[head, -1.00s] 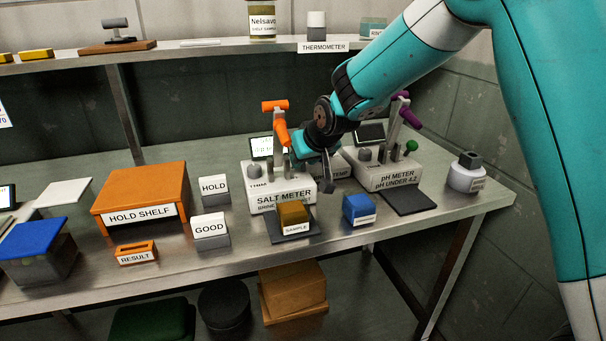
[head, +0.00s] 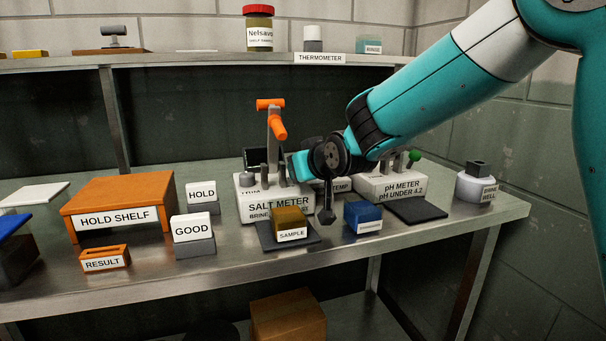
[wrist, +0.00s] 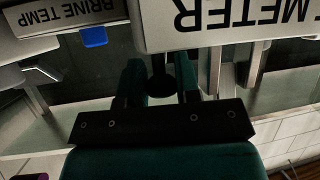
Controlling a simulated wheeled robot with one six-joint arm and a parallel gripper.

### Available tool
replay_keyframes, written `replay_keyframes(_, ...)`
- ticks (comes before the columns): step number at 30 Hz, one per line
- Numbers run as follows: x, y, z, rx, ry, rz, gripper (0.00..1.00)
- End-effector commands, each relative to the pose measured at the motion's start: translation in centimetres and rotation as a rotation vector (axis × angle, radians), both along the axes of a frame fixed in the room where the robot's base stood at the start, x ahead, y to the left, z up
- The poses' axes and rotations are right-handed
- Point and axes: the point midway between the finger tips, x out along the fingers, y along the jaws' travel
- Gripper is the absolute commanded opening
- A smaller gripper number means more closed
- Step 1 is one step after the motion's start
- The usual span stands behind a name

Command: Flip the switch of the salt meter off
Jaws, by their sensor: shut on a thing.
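The salt meter (head: 243,208) is a white box on the bench, with an orange-handled post (head: 276,126) and short grey posts on top. My gripper (head: 300,166) is at the right part of its top, seen partly edge-on. In the wrist view, my gripper (wrist: 160,83) has its teal fingers closed on a dark, round-ended piece (wrist: 161,84) beside the meter's body (wrist: 160,35). This piece appears to be the switch. Which way it is set cannot be told. My wrist hides part of the meter's right side.
The sample (head: 291,222) sits on a dark pad in front of the meter, with a blue block (head: 362,215) to its right. The pH meter (head: 390,186) stands to the right, partly behind my arm. The hold shelf (head: 120,201) is left.

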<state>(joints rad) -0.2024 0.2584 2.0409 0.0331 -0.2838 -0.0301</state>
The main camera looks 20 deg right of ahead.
Motion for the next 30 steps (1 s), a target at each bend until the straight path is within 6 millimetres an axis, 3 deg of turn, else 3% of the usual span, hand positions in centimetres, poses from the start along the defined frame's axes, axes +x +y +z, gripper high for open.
replay_keyframes(6, 0.0, -0.1, 0.0, -0.001, 0.001, -0.003, 0.07)
replay_keyframes(7, 0.0, -0.1, 0.0, -0.001, 0.001, -0.003, 0.33)
replay_keyframes(9, 0.0, -0.1, 0.0, -0.001, 0.001, -0.002, 0.49)
replay_keyframes(20, -0.4, -0.1, 0.3, -0.001, 0.001, -0.001, 0.49)
replay_keyframes(23, -1.5, -0.3, 0.9, 0.0, 0.0, -0.001, 0.49)
replay_keyframes(30, -6.6, -1.2, 3.5, 0.0, -0.004, -0.002, 0.49)
